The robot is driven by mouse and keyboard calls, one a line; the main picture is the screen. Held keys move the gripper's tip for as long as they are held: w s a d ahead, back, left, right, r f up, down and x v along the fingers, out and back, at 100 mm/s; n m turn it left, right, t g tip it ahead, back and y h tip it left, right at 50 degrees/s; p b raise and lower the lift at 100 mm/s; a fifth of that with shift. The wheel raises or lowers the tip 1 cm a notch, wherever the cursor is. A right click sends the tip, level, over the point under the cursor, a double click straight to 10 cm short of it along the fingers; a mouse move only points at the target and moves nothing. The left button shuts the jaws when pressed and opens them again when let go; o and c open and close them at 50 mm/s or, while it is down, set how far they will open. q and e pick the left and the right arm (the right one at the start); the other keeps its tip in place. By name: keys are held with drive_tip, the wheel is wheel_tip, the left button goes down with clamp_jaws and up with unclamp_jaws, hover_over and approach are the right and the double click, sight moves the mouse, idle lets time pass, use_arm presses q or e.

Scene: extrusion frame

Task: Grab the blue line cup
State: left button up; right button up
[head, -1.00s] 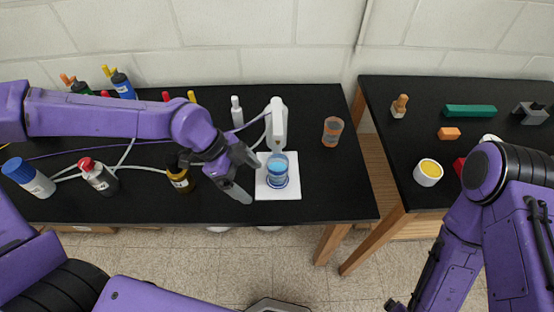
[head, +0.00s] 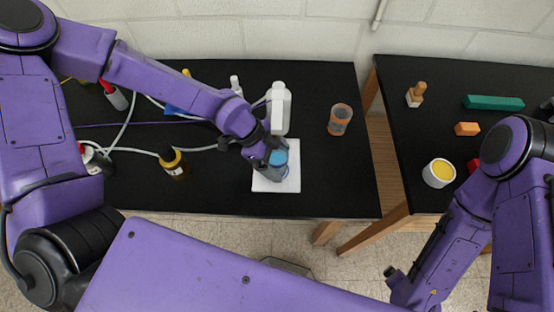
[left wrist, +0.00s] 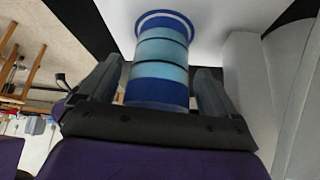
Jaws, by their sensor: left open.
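The blue line cup, banded in dark and light blue, stands upright on a white square plate (head: 290,181). The cup (head: 279,158) is partly covered by my left gripper in the head view. In the left wrist view the cup (left wrist: 160,60) stands between the two fingers. My left gripper (head: 271,163) is open around the cup, with a finger on each side. In the left wrist view a gap shows at the right finger; contact at the left finger cannot be told. My right arm shows at the right, but its gripper is out of view.
A white upright device (head: 279,108) stands close behind the cup. An orange tinted cup (head: 340,119) stands to the right. A brown bottle (head: 173,163) and cables lie to the left. A second table holds a yellow-filled white cup (head: 438,173) and several blocks.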

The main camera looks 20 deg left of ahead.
use_arm(q)
drive_tip(key=shift+d+f, duration=0.25)
drive_tip(key=shift+f, duration=0.2)
drive_tip(key=shift+d+f, duration=0.1)
drive_tip(key=shift+d, duration=0.1)
drive_tip(key=c, duration=1.1)
drive_tip(key=shift+o, duration=0.2)
